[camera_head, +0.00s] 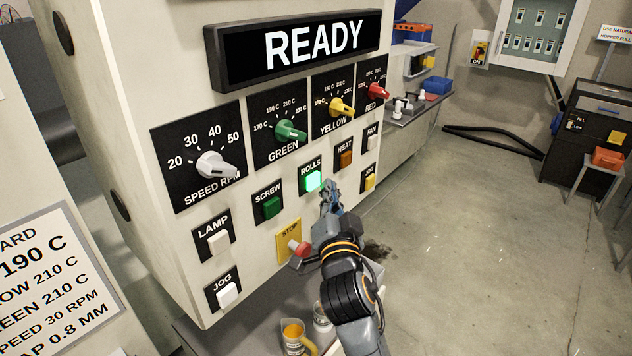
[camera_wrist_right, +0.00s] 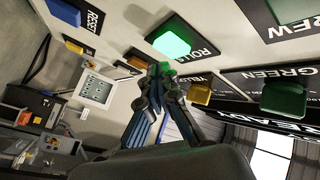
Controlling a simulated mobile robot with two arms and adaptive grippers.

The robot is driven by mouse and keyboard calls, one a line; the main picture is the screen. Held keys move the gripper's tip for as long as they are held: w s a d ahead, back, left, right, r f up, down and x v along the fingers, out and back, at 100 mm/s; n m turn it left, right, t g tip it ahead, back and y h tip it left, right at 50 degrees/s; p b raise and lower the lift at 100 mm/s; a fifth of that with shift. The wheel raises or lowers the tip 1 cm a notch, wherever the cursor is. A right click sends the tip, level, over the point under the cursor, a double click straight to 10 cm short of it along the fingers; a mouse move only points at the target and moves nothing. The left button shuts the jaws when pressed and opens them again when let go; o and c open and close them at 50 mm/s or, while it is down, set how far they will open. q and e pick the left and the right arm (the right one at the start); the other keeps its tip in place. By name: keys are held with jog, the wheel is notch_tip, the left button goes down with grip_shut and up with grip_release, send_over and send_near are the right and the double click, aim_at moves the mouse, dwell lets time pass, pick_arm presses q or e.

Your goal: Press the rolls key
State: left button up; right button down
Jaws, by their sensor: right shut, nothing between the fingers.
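The rolls key (camera_head: 313,181) is a square key glowing bright green on a black plate lettered ROLLS, in the middle of the pale control panel. It also glows in the right wrist view (camera_wrist_right: 168,44). My right gripper (camera_head: 328,186) is shut and empty, with its fingertips just right of the rolls key in the head view. In the right wrist view the closed fingertips (camera_wrist_right: 160,69) sit close below the key in the picture, with a small visible gap. I cannot tell how far they stand off the panel. My left gripper is out of view.
Dark green screw key (camera_head: 271,207) and amber heat key (camera_head: 345,159) flank it. A red stop button (camera_head: 297,247) on a yellow plate sits below, close to my right wrist. Knobs line the row above, under a READY display (camera_head: 296,48). Open floor lies right.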

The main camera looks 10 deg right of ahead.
jog(key=s+d+p, duration=0.1)
jog(key=s+d, duration=0.2)
jog(key=s, duration=0.1)
jog(key=shift+s+d, duration=0.4)
